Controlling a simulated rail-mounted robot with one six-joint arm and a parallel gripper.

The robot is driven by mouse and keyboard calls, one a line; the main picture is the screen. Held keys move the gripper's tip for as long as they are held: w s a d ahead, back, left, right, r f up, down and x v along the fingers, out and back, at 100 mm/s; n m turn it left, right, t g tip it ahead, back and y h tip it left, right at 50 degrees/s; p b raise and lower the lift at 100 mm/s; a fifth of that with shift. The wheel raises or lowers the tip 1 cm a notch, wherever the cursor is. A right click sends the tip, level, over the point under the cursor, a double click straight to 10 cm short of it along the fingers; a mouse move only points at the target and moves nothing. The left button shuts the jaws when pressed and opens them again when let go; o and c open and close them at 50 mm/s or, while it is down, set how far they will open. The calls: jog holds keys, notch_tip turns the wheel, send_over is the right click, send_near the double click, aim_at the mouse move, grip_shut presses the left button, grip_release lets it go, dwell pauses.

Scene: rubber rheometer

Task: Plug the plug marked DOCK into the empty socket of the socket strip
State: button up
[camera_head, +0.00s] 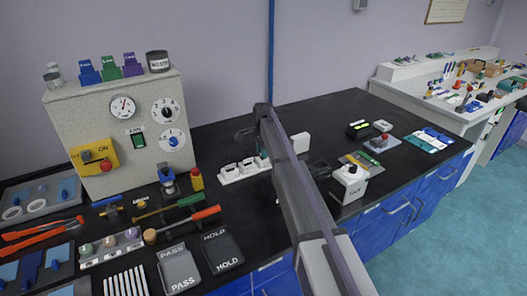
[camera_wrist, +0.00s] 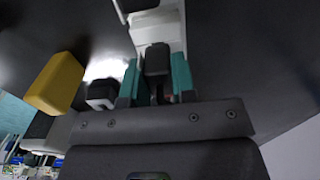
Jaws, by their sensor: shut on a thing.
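My gripper (camera_wrist: 156,80) has teal fingertips and is shut on a dark plug (camera_wrist: 157,60) in the wrist view. Any marking on the plug cannot be read. The white socket strip (camera_wrist: 158,32) lies just ahead of the plug, in line with the fingers. I cannot tell whether the plug touches or enters it. In the head view the socket strip (camera_head: 236,173) lies on the black bench, partly behind my arm, with white plugs on it.
A yellow block (camera_wrist: 55,82) shows left of the fingers in the wrist view. A white box with a black knob (camera_head: 349,182) stands to the right. PASS (camera_head: 180,270) and HOLD (camera_head: 221,249) trays lie in front.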

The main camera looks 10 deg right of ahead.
jog(key=shift+f, duration=0.4)
jog(key=o, duration=1)
jog(key=shift+r, duration=0.1)
notch_tip(320, 180, up, 5)
jog(key=p, duration=0.5)
jog(key=shift+r, duration=0.1)
jog(key=shift+n, duration=0.8)
jog(key=s+n, duration=0.4)
jog(key=s, duration=1)
jog(key=s+n, duration=0.4)
jog(key=s, duration=1)
jog(key=s+n, duration=0.4)
jog(key=s, duration=1)
jog(key=shift+n, duration=0.3)
